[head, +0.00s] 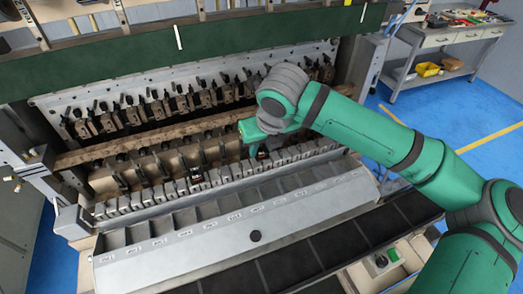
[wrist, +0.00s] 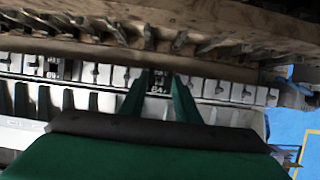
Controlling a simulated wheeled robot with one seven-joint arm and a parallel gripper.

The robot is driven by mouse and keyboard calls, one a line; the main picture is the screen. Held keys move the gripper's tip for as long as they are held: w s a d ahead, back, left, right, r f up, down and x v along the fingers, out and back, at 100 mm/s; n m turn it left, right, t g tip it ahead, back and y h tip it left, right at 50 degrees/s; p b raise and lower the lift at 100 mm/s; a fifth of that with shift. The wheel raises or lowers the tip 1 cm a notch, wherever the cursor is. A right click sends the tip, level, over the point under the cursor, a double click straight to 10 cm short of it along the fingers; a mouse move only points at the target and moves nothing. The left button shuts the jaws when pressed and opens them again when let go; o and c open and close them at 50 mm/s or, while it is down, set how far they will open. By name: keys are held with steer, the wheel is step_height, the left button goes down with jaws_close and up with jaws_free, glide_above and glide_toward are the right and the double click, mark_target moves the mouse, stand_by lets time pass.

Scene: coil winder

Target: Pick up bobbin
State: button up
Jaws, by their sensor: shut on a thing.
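My gripper (head: 258,150) reaches down over the winder's front row of grey blocks, at the right half of the row. In the wrist view its two green fingers (wrist: 158,98) are closed on a small dark bobbin (wrist: 158,82) with pale markings. The bobbin sits in line with the row of pale blocks, and I cannot tell whether it is clear of its seat. In the head view the bobbin is mostly hidden by my gripper.
Another dark piece (head: 196,178) stands in the row to the left. A sloped grey tray (head: 210,240) with labelled compartments lies in front, with a black round knob (head: 255,236). A wooden beam (head: 130,143) and rows of metal fittings stand close behind.

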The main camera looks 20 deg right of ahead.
steer(key=s+a+r, duration=0.2)
steer(key=s+r, duration=0.9)
steer(key=s, duration=0.2)
steer(key=shift+s+a+r, duration=0.25)
steer(key=shift+s+a, duration=0.15)
